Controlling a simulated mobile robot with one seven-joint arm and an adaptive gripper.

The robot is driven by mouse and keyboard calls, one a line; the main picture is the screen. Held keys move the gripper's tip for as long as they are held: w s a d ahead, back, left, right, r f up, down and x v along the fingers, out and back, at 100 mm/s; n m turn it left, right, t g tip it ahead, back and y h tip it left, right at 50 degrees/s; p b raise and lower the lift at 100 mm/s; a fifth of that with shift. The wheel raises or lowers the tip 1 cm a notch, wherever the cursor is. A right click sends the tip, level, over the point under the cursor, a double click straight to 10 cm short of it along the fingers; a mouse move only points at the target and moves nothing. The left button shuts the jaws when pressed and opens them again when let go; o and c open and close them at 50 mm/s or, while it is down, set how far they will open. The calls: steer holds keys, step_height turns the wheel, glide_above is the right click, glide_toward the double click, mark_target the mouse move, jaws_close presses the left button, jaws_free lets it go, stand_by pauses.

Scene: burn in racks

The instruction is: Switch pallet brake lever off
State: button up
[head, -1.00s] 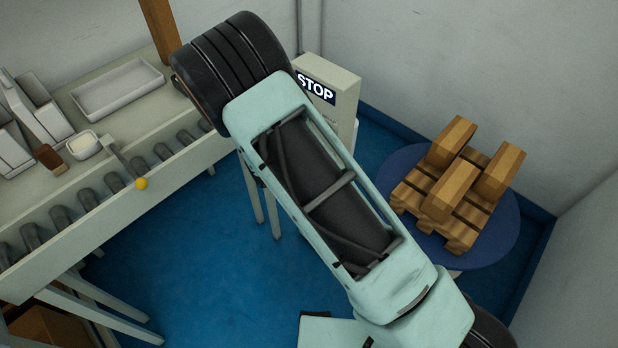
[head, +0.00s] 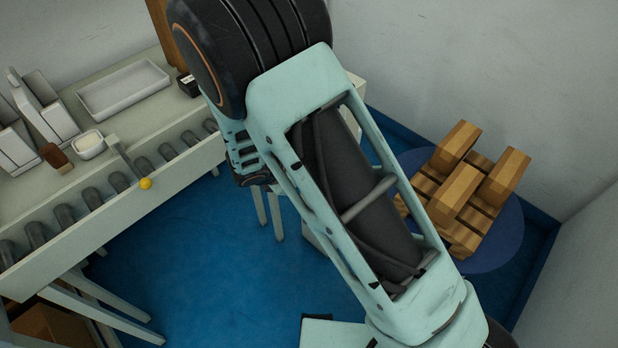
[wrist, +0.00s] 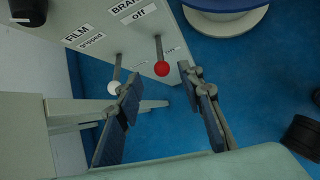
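In the wrist view, a pale control panel (wrist: 203,45) carries two levers. My gripper (wrist: 158,78) is open, one finger on each side in the picture, with the red knob showing between the fingertips. I cannot tell that it touches the knob. In the head view my arm hides the gripper and the brake lever.
A white-knobbed film lever (wrist: 114,88) hangs close by my left finger, near the label "FILM gripped". A round blue turntable (head: 505,240) with wooden blocks (head: 465,185) stands right. A roller conveyor (head: 185,195) with a yellow-knobbed lever (head: 145,183) stands left.

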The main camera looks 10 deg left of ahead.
steer(key=shift+v, duration=1.85)
steer(key=shift+d, duration=0.1)
